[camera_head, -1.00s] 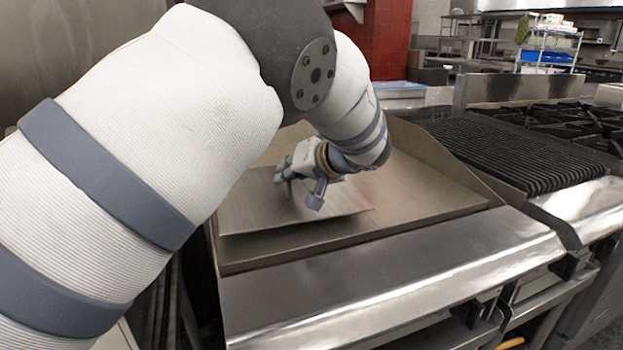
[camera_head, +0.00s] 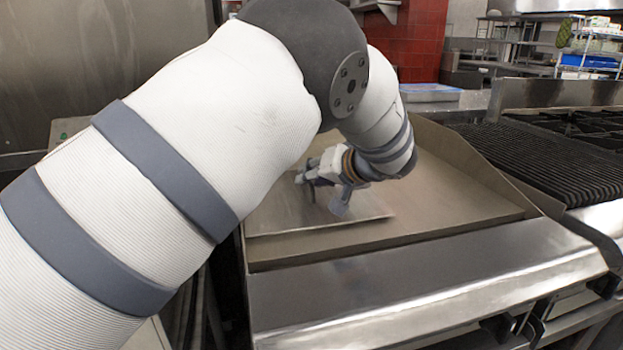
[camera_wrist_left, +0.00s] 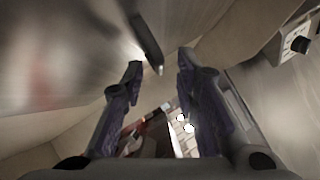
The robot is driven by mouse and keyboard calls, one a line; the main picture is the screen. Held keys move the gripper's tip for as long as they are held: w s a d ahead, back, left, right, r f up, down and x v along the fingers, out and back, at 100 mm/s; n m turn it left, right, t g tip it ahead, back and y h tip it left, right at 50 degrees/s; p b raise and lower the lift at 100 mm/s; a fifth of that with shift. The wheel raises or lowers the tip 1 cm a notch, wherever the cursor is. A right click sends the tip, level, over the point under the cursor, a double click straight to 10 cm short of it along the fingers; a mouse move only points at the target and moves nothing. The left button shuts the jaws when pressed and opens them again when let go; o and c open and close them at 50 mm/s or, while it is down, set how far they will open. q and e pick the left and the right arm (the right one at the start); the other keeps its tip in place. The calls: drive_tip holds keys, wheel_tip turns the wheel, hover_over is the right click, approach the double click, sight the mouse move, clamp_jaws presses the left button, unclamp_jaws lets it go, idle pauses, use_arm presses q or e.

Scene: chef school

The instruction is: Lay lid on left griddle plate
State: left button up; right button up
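The lid (camera_head: 290,214) is a flat, thin metal sheet. It lies on the left part of the griddle plate (camera_head: 440,201) and looks flat there; my arm hides its back left part. My left gripper (camera_head: 324,196) is just above the lid's right part in the head view. In the left wrist view its two fingers (camera_wrist_left: 160,88) stand well apart with nothing clamped between them. A dark bar, which looks like the lid's handle (camera_wrist_left: 148,42), stands out beyond the fingertips beside a shiny metal surface. My right gripper is not in view.
Raised metal walls (camera_head: 480,165) edge the griddle at the back and right. A ribbed black grill (camera_head: 550,160) stands to the right. A smooth steel ledge (camera_head: 430,275) runs along the front. The griddle's right part is bare.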

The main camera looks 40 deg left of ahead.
use_arm(q)
drive_tip(key=v, duration=1)
drive_tip(key=shift+d+r, duration=0.2)
drive_tip(key=shift+d, duration=0.15)
drive_tip(key=shift+s, duration=0.15)
